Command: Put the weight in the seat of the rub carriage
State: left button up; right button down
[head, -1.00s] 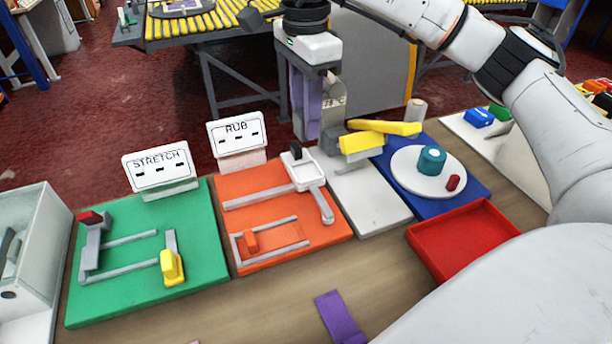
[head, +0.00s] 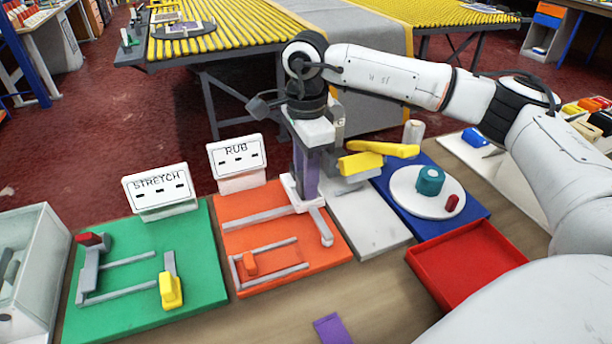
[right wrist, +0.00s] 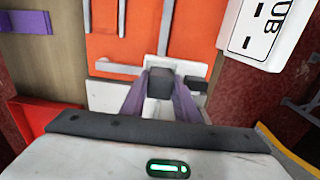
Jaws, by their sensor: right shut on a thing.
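The white rub carriage (head: 301,207) sits at the back of the orange rub board (head: 262,238), partly hidden by my fingers. My right gripper (head: 305,190) points down over the carriage, its purple fingertips close to it. In the right wrist view, the gripper (right wrist: 161,92) is shut on the dark grey weight (right wrist: 161,80), with the white carriage (right wrist: 154,112) showing below and around it. The weight is hidden in the head view. I cannot tell whether it touches the seat floor. My left gripper is not in view.
The RUB sign (head: 237,156) stands close behind the board. The green stretch board (head: 140,272) lies to the left. To the right are a pale plate (head: 368,222), a yellow bar (head: 385,150), a blue board with a white disc (head: 408,199), and a red tray (head: 466,252).

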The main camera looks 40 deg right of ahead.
jog(key=shift+f, duration=0.15)
jog(key=c, duration=1.6)
grip_release()
jog(key=shift+c, duration=0.2)
notch_tip(320, 180, up, 12)
jog(key=shift+r+b, duration=0.2)
jog(key=shift+b, duration=0.1)
